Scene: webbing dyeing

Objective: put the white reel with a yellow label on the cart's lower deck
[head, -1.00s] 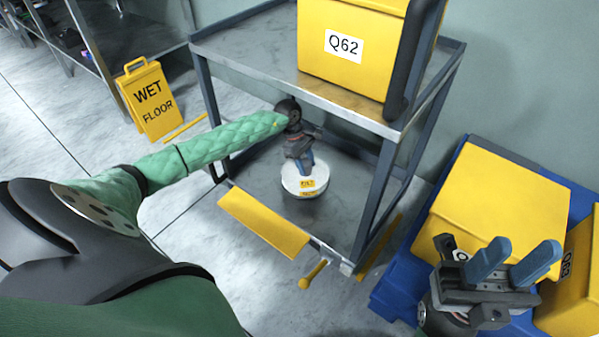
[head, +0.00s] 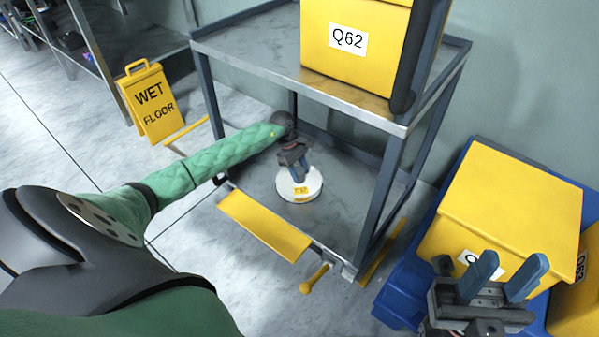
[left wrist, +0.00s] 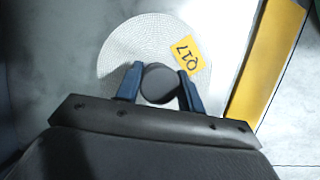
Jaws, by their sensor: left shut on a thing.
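The white reel (head: 307,192) with yellow labels lies flat at the cart's lower deck (head: 265,205); whether it rests on the deck or hangs just above it, I cannot tell. My left gripper (head: 298,174) reaches down between the cart's posts and is shut on the reel's dark central knob. In the left wrist view the reel (left wrist: 130,45) shows a label reading Q17, and the gripper's blue fingers (left wrist: 159,85) stand on both sides of the knob. My right gripper (head: 504,282) is open and empty, in front of the yellow bins at the right.
A yellow bin (head: 348,65) marked Q62 stands on the cart's upper deck, above my left gripper. A yellow flap (head: 262,224) lies along the lower deck's front edge. More yellow bins (head: 510,205) sit on a blue base. A wet floor sign (head: 152,105) stands at the left.

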